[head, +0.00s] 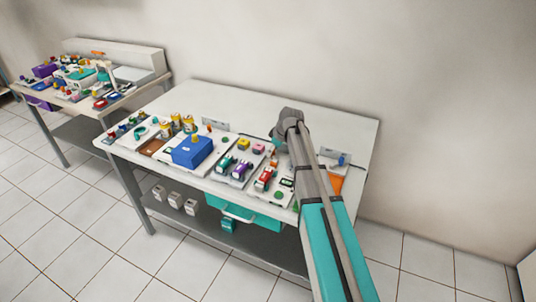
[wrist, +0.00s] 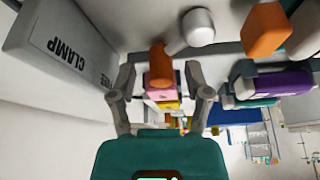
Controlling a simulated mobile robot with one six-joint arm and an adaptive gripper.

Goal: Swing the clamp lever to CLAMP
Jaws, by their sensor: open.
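In the wrist view the label block (wrist: 62,45) is a grey plate at the upper left, reading CLAMP, with a second word, partly hidden, ending near my finger. An orange cylindrical grip (wrist: 160,66) on a short pale rod, ending at a white rounded knob (wrist: 198,27), looks like the lever. My gripper (wrist: 161,84) is open, one finger on each side of the orange grip in this view. I cannot tell whether either finger touches it. In the head view my gripper (head: 288,118) is over the right part of the table, and the lever is hidden there.
An orange block (wrist: 265,29) and a purple part (wrist: 285,83) lie to the right in the wrist view. The white table (head: 240,101) carries a blue box (head: 192,150) and several coloured parts along its front. Its back strip is clear.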

